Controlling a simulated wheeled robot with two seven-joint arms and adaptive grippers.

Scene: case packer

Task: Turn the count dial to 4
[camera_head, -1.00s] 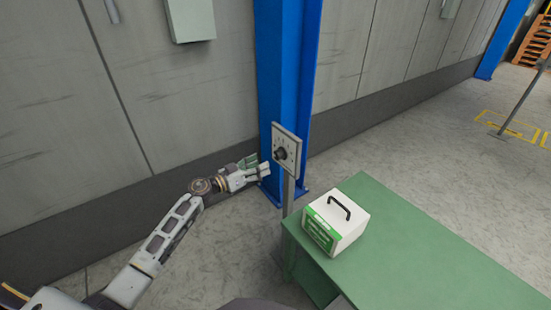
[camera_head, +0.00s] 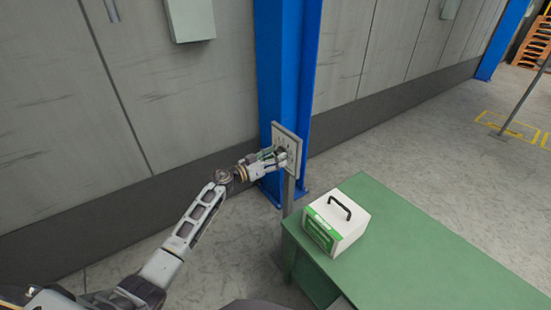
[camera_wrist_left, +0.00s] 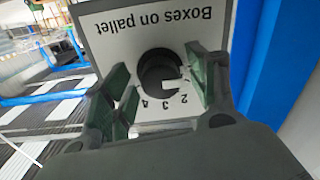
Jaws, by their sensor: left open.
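The count dial is a black round knob (camera_wrist_left: 152,72) on a white panel marked "Boxes on pallet", upside down in the left wrist view. The digits 2, 3 and 4 show below the knob. Its white mark lies at the lower right, on the side of the 2; the exact setting is unclear. In the head view the panel (camera_head: 291,136) stands on a post, with the knob mostly hidden by my left gripper (camera_head: 281,155). The left gripper (camera_wrist_left: 160,88) is open, one green-padded finger on each side of the knob; contact cannot be told. My right gripper is out of view.
A blue column (camera_head: 283,65) stands behind the panel, against a grey wall. A green table (camera_head: 420,250) with a white and green box (camera_head: 345,222) stands at the right of the post. The floor left of the post is clear.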

